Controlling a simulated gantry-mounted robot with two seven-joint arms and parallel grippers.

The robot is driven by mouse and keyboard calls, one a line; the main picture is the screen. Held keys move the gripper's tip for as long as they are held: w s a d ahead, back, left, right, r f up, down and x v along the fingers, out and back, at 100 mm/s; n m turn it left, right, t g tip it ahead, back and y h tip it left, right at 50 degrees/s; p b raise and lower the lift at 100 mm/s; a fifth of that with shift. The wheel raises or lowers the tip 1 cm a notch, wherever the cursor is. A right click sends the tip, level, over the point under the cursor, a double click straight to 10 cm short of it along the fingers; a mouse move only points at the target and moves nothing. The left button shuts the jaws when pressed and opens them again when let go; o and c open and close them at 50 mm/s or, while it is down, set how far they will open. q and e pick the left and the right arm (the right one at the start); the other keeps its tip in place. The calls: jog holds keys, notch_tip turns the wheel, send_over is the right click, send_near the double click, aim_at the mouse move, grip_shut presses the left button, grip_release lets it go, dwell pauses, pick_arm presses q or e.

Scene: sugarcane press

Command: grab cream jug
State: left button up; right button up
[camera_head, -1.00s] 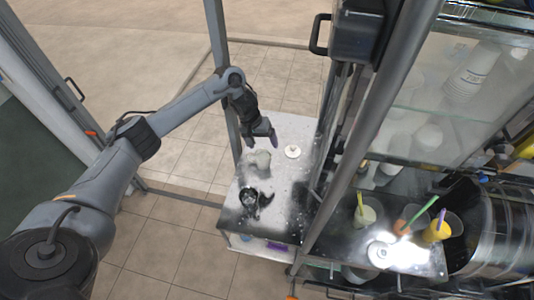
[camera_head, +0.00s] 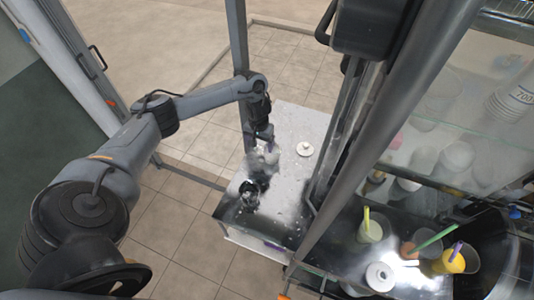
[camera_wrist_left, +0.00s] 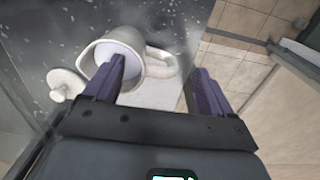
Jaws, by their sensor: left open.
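The cream jug (camera_wrist_left: 118,45) is a pale grey-white jug with an open mouth and a loop handle, seen from above in the left wrist view. In the head view it is a pale shape (camera_head: 262,159) on the counter, partly hidden by my gripper. My left gripper (camera_wrist_left: 157,88) is open, its purple fingers apart. In the picture the left finger overlaps the jug's body and the handle shows between the fingers. I cannot tell whether they touch. In the head view the left gripper (camera_head: 265,141) is above the jug. My right gripper is not in view.
A dark shiny pot (camera_head: 249,190) stands nearer. A metal post rises beside the arm. Cups with coloured straws (camera_head: 449,261) and a glass cabinet are at the right.

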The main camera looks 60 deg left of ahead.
aim_at(260, 147)
pick_arm(q)
jog(key=shift+w+f, duration=0.15)
jog(key=shift+f, duration=1.95)
jog(key=c, duration=1.5)
jog(key=shift+o, duration=0.2)
jog(key=shift+r, duration=0.2)
jog(key=shift+r, duration=1.5)
jog(key=d+r+p, duration=0.5)
jog(key=d+r, duration=0.2)
jog(key=d, duration=0.4)
jog(key=shift+w+d+r, duration=0.3)
jog(key=shift+d, duration=0.1)
